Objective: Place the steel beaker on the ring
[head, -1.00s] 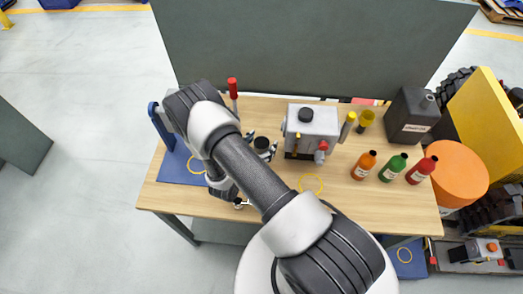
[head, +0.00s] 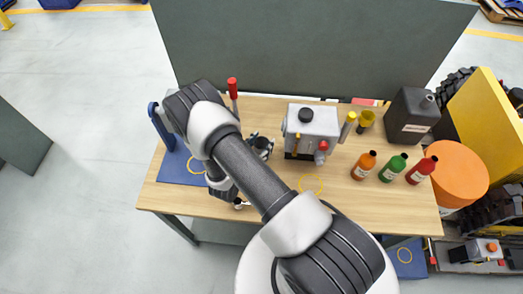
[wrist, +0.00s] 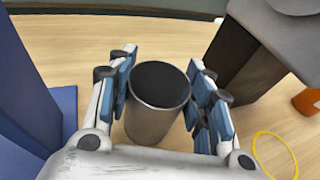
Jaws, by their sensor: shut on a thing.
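The steel beaker (wrist: 152,122) stands upright between the finger pads of my gripper (wrist: 160,80) in the wrist view. The pads are shut on its two sides; its open, empty-looking mouth faces the camera. In the head view the beaker (head: 262,143) is at the left-middle of the table, partly covered by the fingers. A thin yellow ring (head: 311,184) lies flat on the bare wood to the right of the gripper, with nothing on it. The ring also shows at the lower right of the wrist view (wrist: 275,154). Whether the beaker's base touches the table is hidden.
A grey machine (head: 313,125) stands right of the beaker. Orange (head: 363,166), green (head: 391,169) and red (head: 420,171) bottles stand right of the ring. A blue plate (head: 180,168) with another yellow ring and a blue upright is at left. The wood around the ring is clear.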

